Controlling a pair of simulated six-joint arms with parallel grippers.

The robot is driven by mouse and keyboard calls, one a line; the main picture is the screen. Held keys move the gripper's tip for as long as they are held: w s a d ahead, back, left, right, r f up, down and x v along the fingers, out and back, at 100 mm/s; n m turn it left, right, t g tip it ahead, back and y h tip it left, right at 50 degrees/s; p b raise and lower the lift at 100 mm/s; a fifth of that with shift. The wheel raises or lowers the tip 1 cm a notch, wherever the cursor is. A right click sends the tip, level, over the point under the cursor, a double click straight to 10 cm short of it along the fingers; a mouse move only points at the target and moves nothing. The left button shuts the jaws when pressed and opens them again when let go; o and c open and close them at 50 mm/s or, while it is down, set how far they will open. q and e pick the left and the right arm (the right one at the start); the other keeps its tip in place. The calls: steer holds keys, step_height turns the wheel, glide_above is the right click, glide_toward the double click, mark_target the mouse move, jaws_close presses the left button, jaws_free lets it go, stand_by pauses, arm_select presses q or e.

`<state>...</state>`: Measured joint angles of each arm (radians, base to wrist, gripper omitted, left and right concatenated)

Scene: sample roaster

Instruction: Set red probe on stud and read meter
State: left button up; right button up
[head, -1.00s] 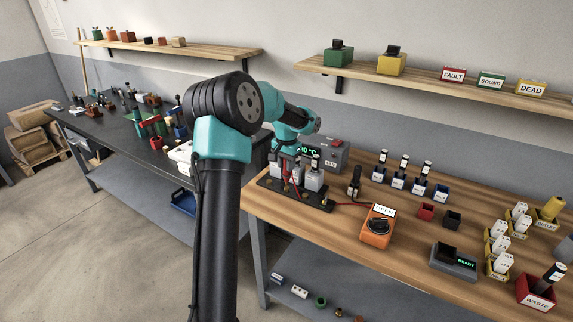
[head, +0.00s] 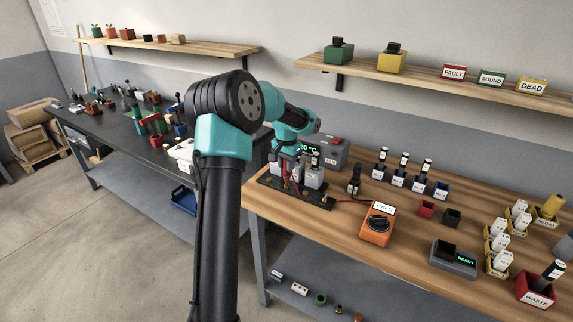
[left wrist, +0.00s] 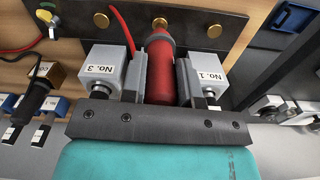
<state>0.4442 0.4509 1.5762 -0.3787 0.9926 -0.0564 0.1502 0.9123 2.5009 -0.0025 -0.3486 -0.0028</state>
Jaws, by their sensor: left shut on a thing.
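My left gripper (head: 290,172) is over the black stud board (head: 328,204) on the wooden bench. In the left wrist view its grey fingers (left wrist: 160,82) are shut on the red probe (left wrist: 160,68). The probe's narrow end lies at or very near a brass stud (left wrist: 159,22); I cannot tell whether they touch. Pale blocks labelled No. 3 (left wrist: 100,70) and No. 1 (left wrist: 208,76) stand either side of the fingers. My right gripper is not in view.
A dark probe (head: 354,182) stands right of the board. A red lead runs from the board towards the meter. A grey box with a green readout (head: 328,152) stands behind. Several labelled holders, a READY unit (head: 453,260) and a red WASTE bin (head: 534,292) occupy the right.

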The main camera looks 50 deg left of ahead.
arm_select(q)
steer(key=shift+r, duration=0.1)
steer(key=shift+r, duration=3.45)
steer(key=w+d+r+m, duration=0.1)
steer(key=d+r, duration=0.1)
steer(key=d, duration=1.8)
steer(key=w+d+r+m, duration=0.1)
steer(key=w+d+r, duration=0.1)
steer(key=d, duration=1.8)
steer(key=shift+w+d, duration=0.15)
steer(key=shift+w, duration=0.05)
steer(key=shift+f, duration=0.1)
